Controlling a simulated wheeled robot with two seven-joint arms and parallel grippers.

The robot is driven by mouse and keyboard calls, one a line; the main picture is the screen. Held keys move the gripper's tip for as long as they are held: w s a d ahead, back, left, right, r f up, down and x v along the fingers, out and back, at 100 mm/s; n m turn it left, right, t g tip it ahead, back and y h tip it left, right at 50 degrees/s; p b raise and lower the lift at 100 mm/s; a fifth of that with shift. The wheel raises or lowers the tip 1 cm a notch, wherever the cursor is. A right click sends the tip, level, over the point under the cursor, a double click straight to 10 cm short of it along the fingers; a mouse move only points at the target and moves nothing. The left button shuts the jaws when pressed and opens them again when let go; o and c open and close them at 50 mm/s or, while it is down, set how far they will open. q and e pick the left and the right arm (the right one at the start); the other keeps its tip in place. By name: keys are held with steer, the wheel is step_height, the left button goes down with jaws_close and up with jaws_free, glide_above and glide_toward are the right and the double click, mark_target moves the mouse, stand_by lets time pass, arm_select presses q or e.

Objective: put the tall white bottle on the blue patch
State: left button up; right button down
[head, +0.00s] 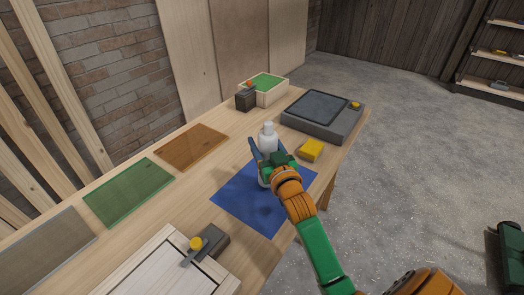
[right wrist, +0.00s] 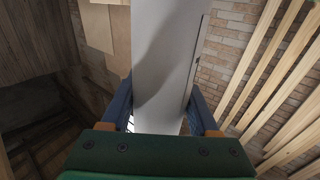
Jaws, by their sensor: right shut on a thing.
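The tall white bottle (head: 268,138) is upright in the head view, at the far part of the blue patch (head: 236,204). My right gripper (head: 267,159) is shut on it, with blue fingers on either side. In the right wrist view the bottle (right wrist: 165,60) fills the middle between the two fingers (right wrist: 160,110). The gripper hides much of the bottle's lower part. A dark shadow lies on the patch below, and I cannot tell whether the base touches it. My left gripper is not in view.
A yellow block (head: 311,151) lies close right of the bottle. A grey flat device (head: 322,117) and a green-topped box (head: 268,90) stand behind. Orange (head: 191,147), green (head: 128,193) and grey (head: 47,250) patches lie left. A wooden box with clamp (head: 160,265) is in front.

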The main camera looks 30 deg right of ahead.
step_height(320, 180, down, 2)
steer(key=shift+w+f, duration=0.15)
steer(key=shift+f, duration=0.05)
steer(key=shift+c, duration=0.7)
jaws_free()
steer(key=shift+d, duration=0.1)
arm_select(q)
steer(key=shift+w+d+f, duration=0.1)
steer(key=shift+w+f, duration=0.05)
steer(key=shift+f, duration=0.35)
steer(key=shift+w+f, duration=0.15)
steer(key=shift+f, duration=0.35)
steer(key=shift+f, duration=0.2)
arm_select(e)
steer(key=v, duration=1.2)
steer(key=shift+r, duration=0.25)
